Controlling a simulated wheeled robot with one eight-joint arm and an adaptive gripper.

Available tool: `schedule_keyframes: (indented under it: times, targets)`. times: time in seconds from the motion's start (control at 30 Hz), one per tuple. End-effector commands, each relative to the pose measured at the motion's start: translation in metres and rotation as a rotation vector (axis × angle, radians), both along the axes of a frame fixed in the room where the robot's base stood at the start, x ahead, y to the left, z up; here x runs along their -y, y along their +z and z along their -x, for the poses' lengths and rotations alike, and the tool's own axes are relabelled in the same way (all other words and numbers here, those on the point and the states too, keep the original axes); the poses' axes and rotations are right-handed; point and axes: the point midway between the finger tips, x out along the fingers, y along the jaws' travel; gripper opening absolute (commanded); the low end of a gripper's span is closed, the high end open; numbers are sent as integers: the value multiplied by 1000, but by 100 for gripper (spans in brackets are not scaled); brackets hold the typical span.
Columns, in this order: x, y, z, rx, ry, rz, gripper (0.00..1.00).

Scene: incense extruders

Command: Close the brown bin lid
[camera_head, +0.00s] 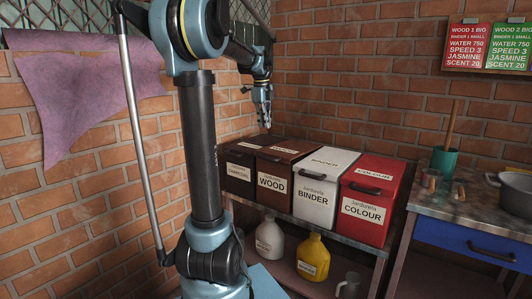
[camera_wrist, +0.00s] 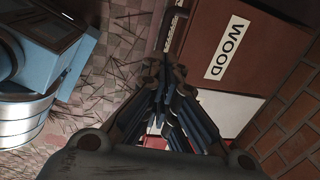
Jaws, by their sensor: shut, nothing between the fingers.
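The brown WOOD bin (camera_head: 268,179) stands second from the left in the row of bins. Its lid (camera_head: 285,152) appears to lie down on the bin. In the wrist view the brown lid (camera_wrist: 265,50) shows a white WOOD label, with a dark handle (camera_wrist: 173,30) at its left edge. My gripper (camera_head: 265,123) hangs above the back of the brown bin, pointing down, apart from the lid. In the wrist view its fingers (camera_wrist: 163,75) are together and hold nothing; they hide part of the bins.
A darker charcoal bin (camera_head: 239,176) stands left of the brown one. A white BINDER bin (camera_head: 318,195) and a red COLOUR bin (camera_head: 366,204) stand right. Brick walls (camera_head: 350,100) rise close behind. Bottles (camera_head: 313,258) stand on the lower shelf.

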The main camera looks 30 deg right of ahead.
Motion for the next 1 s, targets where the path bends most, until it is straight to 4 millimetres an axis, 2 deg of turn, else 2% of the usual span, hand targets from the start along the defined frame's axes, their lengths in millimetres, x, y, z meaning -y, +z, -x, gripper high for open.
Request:
schedule_keyframes:
  times: [0.13, 0.27, 0.7, 1.0]
  targets:
    - [7, -5, 0, 1, -30, -2, 0]
    - [8, -20, -1, 1, -29, -2, 0]
    - [17, -96, -5, 1, -26, 0, 0]
    - [21, -131, -6, 2, -25, -1, 0]
